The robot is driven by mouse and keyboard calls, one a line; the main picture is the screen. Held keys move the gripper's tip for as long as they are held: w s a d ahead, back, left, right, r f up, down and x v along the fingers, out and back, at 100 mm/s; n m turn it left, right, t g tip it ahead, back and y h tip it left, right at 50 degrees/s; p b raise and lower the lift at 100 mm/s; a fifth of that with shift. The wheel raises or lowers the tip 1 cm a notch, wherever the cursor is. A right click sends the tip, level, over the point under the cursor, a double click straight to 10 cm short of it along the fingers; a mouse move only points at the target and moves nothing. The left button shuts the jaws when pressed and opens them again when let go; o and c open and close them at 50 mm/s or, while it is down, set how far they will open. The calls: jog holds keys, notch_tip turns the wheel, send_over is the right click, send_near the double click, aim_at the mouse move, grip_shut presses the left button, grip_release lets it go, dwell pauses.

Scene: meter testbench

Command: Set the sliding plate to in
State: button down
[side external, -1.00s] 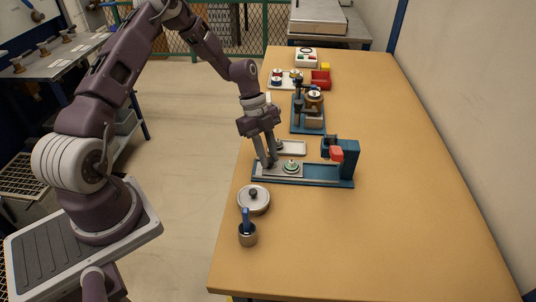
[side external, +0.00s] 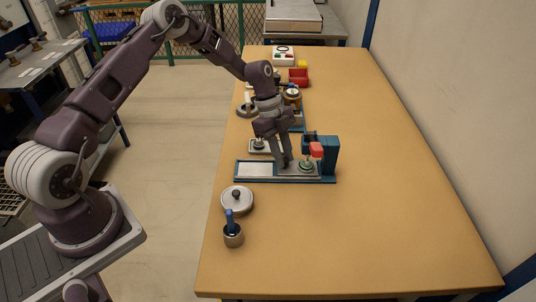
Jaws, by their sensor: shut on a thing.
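The blue fixture base (side external: 240,179) lies across the table, with a blue upright block (side external: 330,156) at its right end. The grey sliding plate (side external: 291,174) is at the right end of its track, close to the upright. A round green-and-metal piece (side external: 306,167) sits on the plate, below the red part (side external: 316,149) on the upright. The pale track (side external: 255,170) is bare to the left of the plate. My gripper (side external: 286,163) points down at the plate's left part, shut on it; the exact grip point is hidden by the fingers.
A lidded round pot (side external: 237,201) and a small cup with a blue handle (side external: 233,236) stand in front of the fixture. A small light tray (side external: 256,147) lies behind it. More devices and a red bin (side external: 298,77) stand farther back. The table's right side is clear.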

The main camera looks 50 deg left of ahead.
jog(key=shift+w+d+r, duration=0.1)
jog(key=shift+w+d, duration=0.1)
jog(key=shift+w, duration=0.05)
jog(key=c, duration=1.2)
grip_release()
jog(key=shift+c, duration=0.2)
jog(key=v, duration=0.7)
jog(key=shift+a, duration=0.1)
